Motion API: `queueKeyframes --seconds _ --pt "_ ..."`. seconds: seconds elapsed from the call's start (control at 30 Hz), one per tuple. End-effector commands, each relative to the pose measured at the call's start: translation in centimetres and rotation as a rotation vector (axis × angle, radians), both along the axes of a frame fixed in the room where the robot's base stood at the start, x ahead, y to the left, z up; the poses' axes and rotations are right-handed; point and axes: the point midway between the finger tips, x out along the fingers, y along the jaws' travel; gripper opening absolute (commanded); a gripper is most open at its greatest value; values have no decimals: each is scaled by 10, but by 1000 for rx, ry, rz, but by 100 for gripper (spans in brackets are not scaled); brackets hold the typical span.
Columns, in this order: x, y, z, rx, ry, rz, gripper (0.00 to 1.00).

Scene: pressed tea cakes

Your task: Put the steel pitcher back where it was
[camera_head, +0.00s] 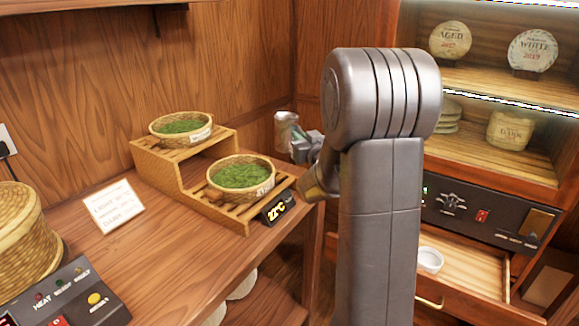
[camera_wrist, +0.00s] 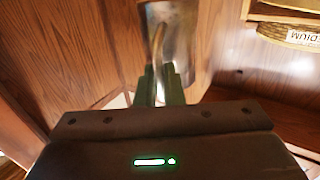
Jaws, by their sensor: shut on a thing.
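The steel pitcher (camera_head: 286,131) shows in the head view just right of the two-step wooden stand, in front of the wood-panelled corner. My gripper (camera_head: 304,148) is shut on it and holds it up, clear of the counter. In the wrist view the shiny pitcher (camera_wrist: 178,40) stands beyond my gripper (camera_wrist: 160,84), whose fingers close on its handle. My arm hides part of the gripper and the space behind it in the head view. The spot where the pitcher stood before cannot be told from these frames.
Two green-filled baskets (camera_head: 182,127) (camera_head: 241,175) sit on the stepped stand (camera_head: 158,165). A 22°C display (camera_head: 277,208), white card (camera_head: 113,205), woven basket (camera_head: 22,235) and button panel (camera_head: 70,300) are on the counter (camera_head: 180,260). An open drawer (camera_head: 465,270) holds a white dish (camera_head: 430,260). Shelves stand right.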

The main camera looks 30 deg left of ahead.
Motion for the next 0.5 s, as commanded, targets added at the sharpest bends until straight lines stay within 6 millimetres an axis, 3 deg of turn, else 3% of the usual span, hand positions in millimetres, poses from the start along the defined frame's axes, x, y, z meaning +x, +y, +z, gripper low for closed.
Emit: queueKeyframes --seconds 0.13,0.5 --pt "0 0 -32 -3 5 0 0" --pt "0 0 -68 -2 4 -1 0"
